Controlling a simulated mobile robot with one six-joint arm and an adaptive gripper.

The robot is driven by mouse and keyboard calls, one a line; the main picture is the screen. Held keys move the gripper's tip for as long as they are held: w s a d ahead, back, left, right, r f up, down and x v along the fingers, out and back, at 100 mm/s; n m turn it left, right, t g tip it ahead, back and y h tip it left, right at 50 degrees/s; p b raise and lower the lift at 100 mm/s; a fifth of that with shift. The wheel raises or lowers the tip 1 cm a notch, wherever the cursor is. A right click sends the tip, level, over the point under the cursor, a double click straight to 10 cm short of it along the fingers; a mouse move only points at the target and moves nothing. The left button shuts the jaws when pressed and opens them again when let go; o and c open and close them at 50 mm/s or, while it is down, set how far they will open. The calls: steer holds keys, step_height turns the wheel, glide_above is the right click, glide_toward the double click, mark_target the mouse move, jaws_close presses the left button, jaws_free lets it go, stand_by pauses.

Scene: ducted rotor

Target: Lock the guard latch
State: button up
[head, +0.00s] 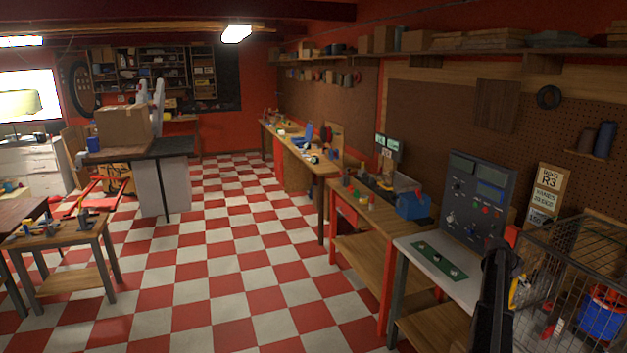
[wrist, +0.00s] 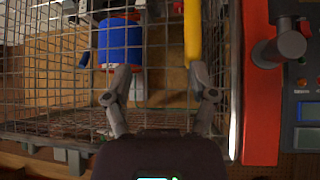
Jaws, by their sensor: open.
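The guard is a wire mesh cage (head: 560,265) at the right of the head view; its mesh (wrist: 50,80) fills the left of the wrist view. A blue drum-like part with red (head: 602,312) stands inside it and also shows in the wrist view (wrist: 120,42). A yellow bar (wrist: 193,30), perhaps the latch handle, runs along the cage's side near the red upright (wrist: 262,90). My gripper (wrist: 162,84) is open and empty, its fingers in front of the mesh. The yellow bar's end lies near the right finger; I cannot tell whether they touch.
A grey control panel (head: 478,195) stands left of the cage, behind a bench with a green strip (head: 440,260). A blue box (head: 413,206) sits on the bench further left. My dark arm hides part of the cage's left side. The checkered floor (head: 220,240) is largely clear.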

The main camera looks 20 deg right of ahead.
steer(key=w+a+f+n+t+y+b, duration=0.1)
steer(key=w+a+f+n+b, duration=0.2)
steer(key=a, duration=1)
steer(key=w+a+f+n+t+y+b, duration=0.1)
steer(key=w+a+f+n, duration=0.3)
steer(key=a, duration=1)
steer(key=w+a+f+n+y+b, duration=0.15)
steer(key=w+a, duration=0.35)
steer(key=a, duration=0.8)
steer(key=s+a+f+n+y+b, duration=0.1)
steer(key=s+a+f+n+b, duration=0.1)
steer(key=a, duration=1.1)
steer(key=s+a+f+n+y+b, duration=0.1)
steer(key=s+a+n, duration=0.4)
steer(key=a, duration=0.8)
steer(key=s+a+f+n+y+b, duration=0.2)
steer(key=s+a, duration=0.4)
steer(key=a, duration=0.6)
step_height(320, 180, down, 3)
steer(key=shift+a+r+n+y+b, duration=0.1)
steer(key=shift+a+n+y+b, duration=0.3)
steer(key=shift+n, duration=0.55)
